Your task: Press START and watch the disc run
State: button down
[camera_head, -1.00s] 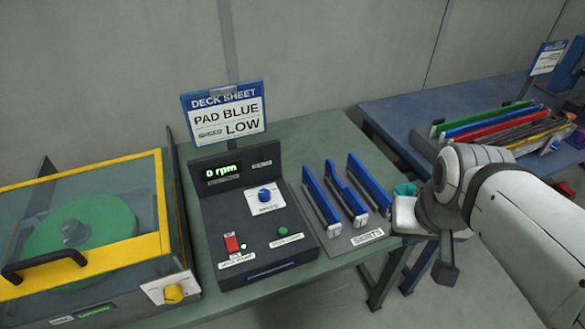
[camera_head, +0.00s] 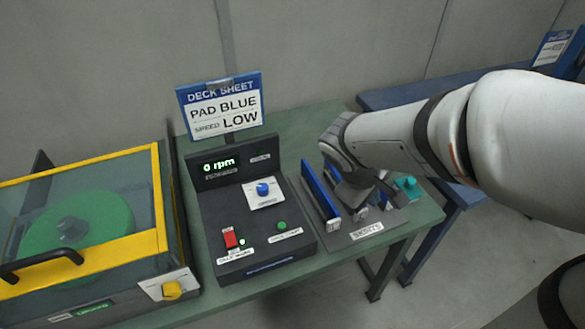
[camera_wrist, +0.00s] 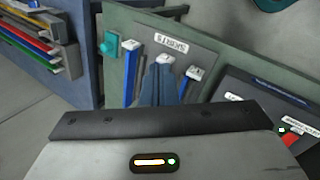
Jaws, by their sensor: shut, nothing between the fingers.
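The dark control box (camera_head: 250,215) stands on the green bench, with a display (camera_head: 219,165) reading 0 rpm. On its sloped face are a blue knob (camera_head: 263,189), a red switch (camera_head: 230,238) beside a lit green lamp, and a round green button (camera_head: 282,225); the small labels are too blurred to read surely. The green disc (camera_head: 78,235) lies under the clear yellow-framed lid, which is down. My gripper is over the blue skirts (camera_head: 321,195), right of the box. In the wrist view its fingers (camera_wrist: 158,78) are together and empty; whether they touch a skirt cannot be told.
A deck sheet sign (camera_head: 222,105) reads PAD BLUE, speed LOW. A yellow knob (camera_head: 172,290) is on the disc housing's front. A teal piece (camera_head: 407,187) lies right of the skirts. A blue table (camera_head: 400,95) stands behind my arm. The air above the control box is clear.

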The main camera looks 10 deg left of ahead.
jog(key=w+a+f+n+t, duration=0.2)
jog(key=w+a+f+n, duration=0.15)
jog(key=a+n, duration=0.4)
jog(key=n+t, duration=0.3)
jog(key=n, duration=0.2)
send_over(282, 226)
jog(key=shift+y, duration=0.3)
jog(key=f, duration=0.5)
jog(key=shift+s+a+f, duration=0.15)
jog(key=shift+s+a, duration=0.2)
jog(key=shift+a, duration=0.05)
jog(key=shift+f, duration=0.1)
notch_tip(282, 226, down, 8)
jog(key=b, duration=0.5)
jog(key=shift+f+b, duration=0.3)
jog(key=shift+b, duration=0.25)
jog(key=shift+f+b, duration=0.45)
jog(key=shift+b, duration=0.2)
